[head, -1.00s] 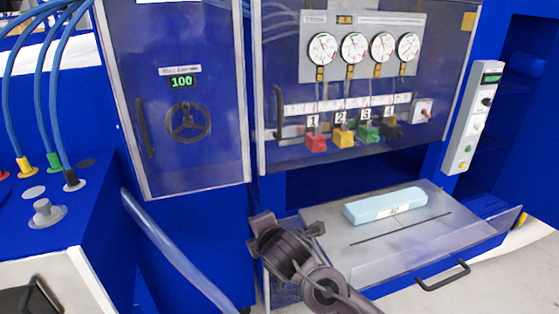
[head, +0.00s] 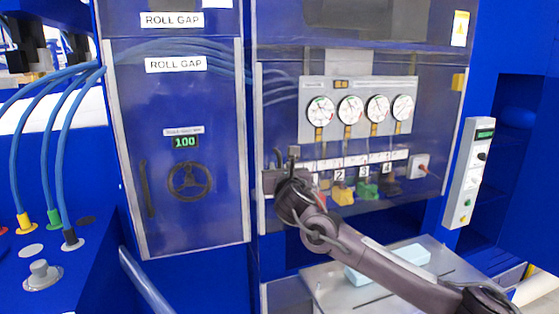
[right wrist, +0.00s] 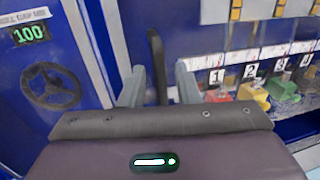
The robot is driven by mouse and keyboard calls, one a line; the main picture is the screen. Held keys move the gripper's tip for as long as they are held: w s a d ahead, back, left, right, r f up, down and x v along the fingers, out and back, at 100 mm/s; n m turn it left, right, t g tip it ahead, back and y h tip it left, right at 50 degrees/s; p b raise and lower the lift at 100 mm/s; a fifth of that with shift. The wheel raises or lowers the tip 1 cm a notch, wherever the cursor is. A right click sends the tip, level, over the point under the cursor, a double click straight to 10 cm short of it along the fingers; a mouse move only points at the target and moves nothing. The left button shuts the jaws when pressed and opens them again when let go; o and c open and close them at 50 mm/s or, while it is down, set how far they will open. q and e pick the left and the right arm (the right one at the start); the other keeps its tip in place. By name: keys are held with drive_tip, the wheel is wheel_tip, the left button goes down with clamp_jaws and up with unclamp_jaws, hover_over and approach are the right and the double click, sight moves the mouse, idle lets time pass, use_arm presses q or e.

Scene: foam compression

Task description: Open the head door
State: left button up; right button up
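A clear door (head: 275,225) covers the gauge panel and appears closed. Its dark vertical handle (right wrist: 157,65) is near its left edge. My right gripper (head: 281,167) is at this handle and hides most of it in the head view. In the right wrist view, its two grey fingers (right wrist: 160,88) are spread, with the handle upright between them and gaps on both sides. My left gripper is in neither view now.
To the left is another clear door (head: 190,235) with a handle, a handwheel and a display reading 100. Numbered coloured valves (head: 367,190) sit behind the gauge door. Below, a light blue foam block (head: 412,254) lies on a grey shelf (head: 320,290), partly hidden by my arm.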

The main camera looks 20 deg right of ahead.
sight(280, 166)
drive_tip(key=shift+w+d+p, duration=0.2)
drive_tip(key=shift+w+p, duration=0.25)
drive_tip(key=shift+w, duration=1.1)
clamp_jaws()
